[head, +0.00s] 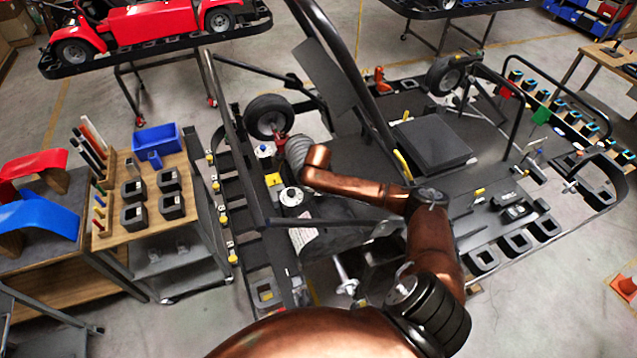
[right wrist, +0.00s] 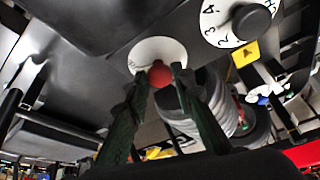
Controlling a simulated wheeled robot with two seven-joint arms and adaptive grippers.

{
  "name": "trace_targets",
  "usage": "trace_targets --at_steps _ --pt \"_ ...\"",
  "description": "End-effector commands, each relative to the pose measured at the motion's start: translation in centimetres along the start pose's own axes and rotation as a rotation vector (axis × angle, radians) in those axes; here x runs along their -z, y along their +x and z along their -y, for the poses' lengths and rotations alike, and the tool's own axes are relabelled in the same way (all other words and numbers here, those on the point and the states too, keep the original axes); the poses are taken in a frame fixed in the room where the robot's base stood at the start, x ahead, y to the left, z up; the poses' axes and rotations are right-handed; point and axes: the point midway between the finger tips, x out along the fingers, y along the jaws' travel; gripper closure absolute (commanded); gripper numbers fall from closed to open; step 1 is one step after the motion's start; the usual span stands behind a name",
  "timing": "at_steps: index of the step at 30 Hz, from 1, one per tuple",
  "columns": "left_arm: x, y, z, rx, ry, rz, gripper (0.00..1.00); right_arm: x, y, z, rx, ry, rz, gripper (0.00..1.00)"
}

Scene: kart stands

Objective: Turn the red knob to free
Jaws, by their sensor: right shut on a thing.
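The red knob (right wrist: 159,76) sits on a round white plate (right wrist: 158,51) on a dark panel in the right wrist view. My right gripper (right wrist: 161,73) is shut on the knob, with one dark green finger on each side of it. The plate's markings around the knob cannot be read, so the knob's setting cannot be told. In the head view my copper right arm reaches left across the kart, and its wrist hides most of the gripper and the knob. My left gripper is not in view.
A white numbered dial with a black knob (right wrist: 252,21) is beside the red knob; the dial also shows in the head view (head: 291,196). A kart wheel (head: 269,116) and frame bars stand close to my wrist. A wooden-topped cart (head: 150,227) stands at left.

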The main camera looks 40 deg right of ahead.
Motion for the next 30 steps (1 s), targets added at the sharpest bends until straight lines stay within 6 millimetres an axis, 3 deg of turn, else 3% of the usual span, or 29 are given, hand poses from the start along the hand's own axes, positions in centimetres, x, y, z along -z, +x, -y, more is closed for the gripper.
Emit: trace_targets --at_steps 12,30 --pt "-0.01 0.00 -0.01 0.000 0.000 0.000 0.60 0.05 0.00 0.19 -0.079 0.189 0.000 1.00" --pt "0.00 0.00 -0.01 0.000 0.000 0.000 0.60 0.07 0.01 0.18 -0.092 0.219 0.000 1.00"
